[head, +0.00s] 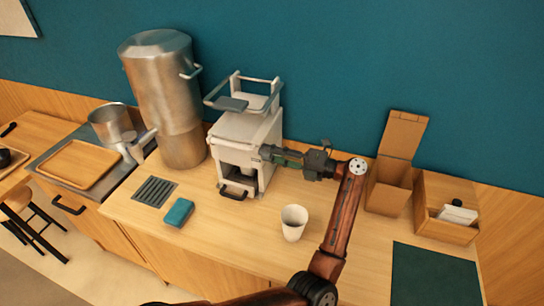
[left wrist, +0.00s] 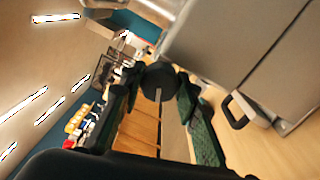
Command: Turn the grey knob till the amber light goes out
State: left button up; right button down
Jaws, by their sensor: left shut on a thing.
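The white machine (head: 242,145) stands on the counter against the teal wall. My left gripper (head: 270,154) reaches its right side from the right, with the forearm bent above the counter. In the left wrist view, the dark grey round knob (left wrist: 158,81) with a pale line on its face sits between the fingertips of my left gripper, which is shut on it. In the head view the knob is hidden by the gripper. I cannot make out an amber light in either view. My right gripper is not in view.
A white cup (head: 294,222) stands on the counter below my forearm. A teal sponge (head: 179,213) and a dark drip grate (head: 155,191) lie at the left. A tall steel urn (head: 165,95) stands left of the machine. Cardboard box (head: 389,184) and wooden box (head: 445,228) are at the right.

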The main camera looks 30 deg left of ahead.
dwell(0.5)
pick_arm(q)
jog(key=o, duration=1.2)
jog(key=shift+c, duration=0.2)
jog(key=shift+w+d, duration=0.1)
jog(key=shift+d, duration=0.05)
jog(key=v, duration=1.1)
jog(key=shift+d, duration=0.35)
jog(key=shift+w, duration=0.1)
